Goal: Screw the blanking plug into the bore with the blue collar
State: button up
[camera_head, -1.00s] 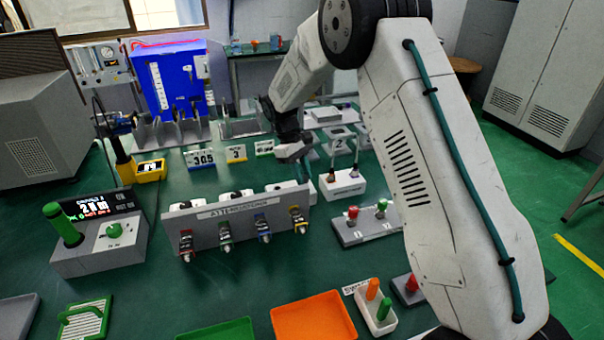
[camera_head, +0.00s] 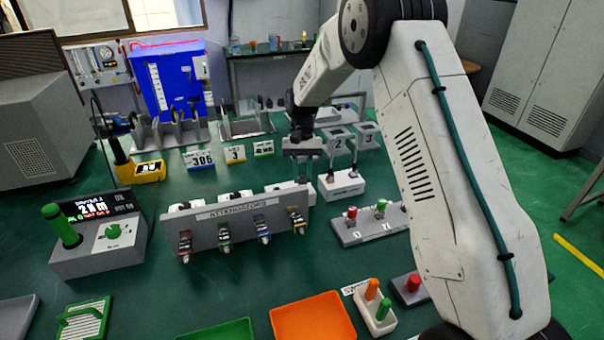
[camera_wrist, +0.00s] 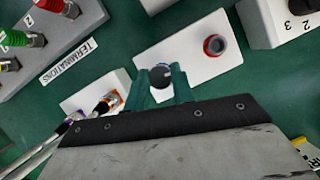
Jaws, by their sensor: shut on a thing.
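My gripper (camera_head: 303,168) hangs behind the right end of the attenuator rack, left of a white two-post block (camera_head: 342,186). In the wrist view its teal fingers (camera_wrist: 161,84) are shut on a dark round piece (camera_wrist: 160,74), apparently the blanking plug. They are over the near end of the white block (camera_wrist: 195,52); whether the plug touches it I cannot tell. A red-ringed round fitting (camera_wrist: 214,45) with a grey-blue centre stands at the block's far end. A blue-marked fitting (camera_head: 263,231) shows on the rack front. I cannot identify the blue-collared bore for certain.
The grey attenuator rack (camera_head: 240,223) stands close in front of my gripper. A grey termination block (camera_head: 370,222) with red and green caps is to the right. Numbered stands (camera_head: 352,139) are behind. An orange tray (camera_head: 312,318) lies in front.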

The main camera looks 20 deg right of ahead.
jog(key=shift+m, duration=0.6)
jog(key=shift+y, duration=0.3)
jog(key=o, duration=1)
jog(key=v, duration=0.8)
